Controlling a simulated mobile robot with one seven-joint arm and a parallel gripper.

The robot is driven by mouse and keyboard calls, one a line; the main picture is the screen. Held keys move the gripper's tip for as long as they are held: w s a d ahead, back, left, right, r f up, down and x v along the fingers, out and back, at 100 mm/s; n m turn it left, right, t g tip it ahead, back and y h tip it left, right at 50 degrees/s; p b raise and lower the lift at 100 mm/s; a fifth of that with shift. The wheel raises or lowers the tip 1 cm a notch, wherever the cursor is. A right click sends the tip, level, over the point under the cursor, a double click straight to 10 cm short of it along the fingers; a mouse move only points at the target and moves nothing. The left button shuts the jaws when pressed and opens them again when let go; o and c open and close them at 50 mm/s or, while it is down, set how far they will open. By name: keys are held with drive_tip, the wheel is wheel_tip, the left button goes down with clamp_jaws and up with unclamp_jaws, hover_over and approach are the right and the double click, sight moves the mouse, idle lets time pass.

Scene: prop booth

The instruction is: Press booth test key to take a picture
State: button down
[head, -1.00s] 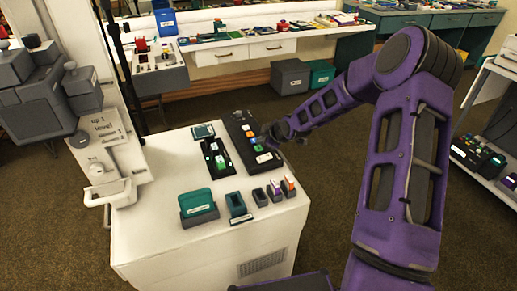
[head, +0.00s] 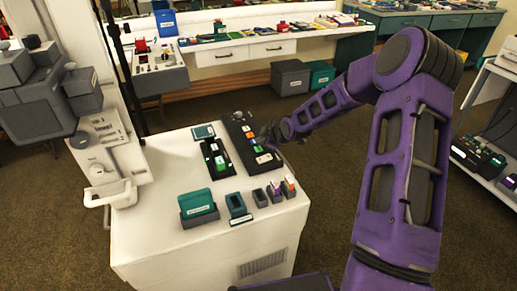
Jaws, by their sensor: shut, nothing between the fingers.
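A black key panel (head: 238,124) lies on the white cabinet top, with several coloured keys in a row. A green key (head: 258,149) and a white key (head: 264,158) are near its front end, with orange and blue ones behind. The key labels are too small to read, so I cannot tell which is the booth test key. My gripper (head: 267,137) is shut and empty, at the right edge of the panel beside the keys. Its fingertips are small and dark against the panel, and I cannot tell whether they touch a key.
A second black tray (head: 212,147) with green and white pieces lies left of the panel. A grey camera-like apparatus (head: 40,95) stands at left.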

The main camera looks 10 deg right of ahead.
sight(261, 150)
drive_tip(key=shift+f, duration=0.15)
idle(0.5)
drive_tip(key=shift+f+b, duration=0.3)
drive_tip(key=shift+b, duration=0.05)
drive_tip(key=shift+f+b, duration=0.35)
drive_tip(key=shift+f, duration=0.05)
idle(0.5)
drive_tip(key=shift+r, duration=0.1)
drive_tip(key=shift+r+p, duration=0.7)
drive_tip(key=shift+r, duration=0.05)
wheel_tip(261, 150, up, 5)
drive_tip(key=p, duration=0.4)
idle(0.9)
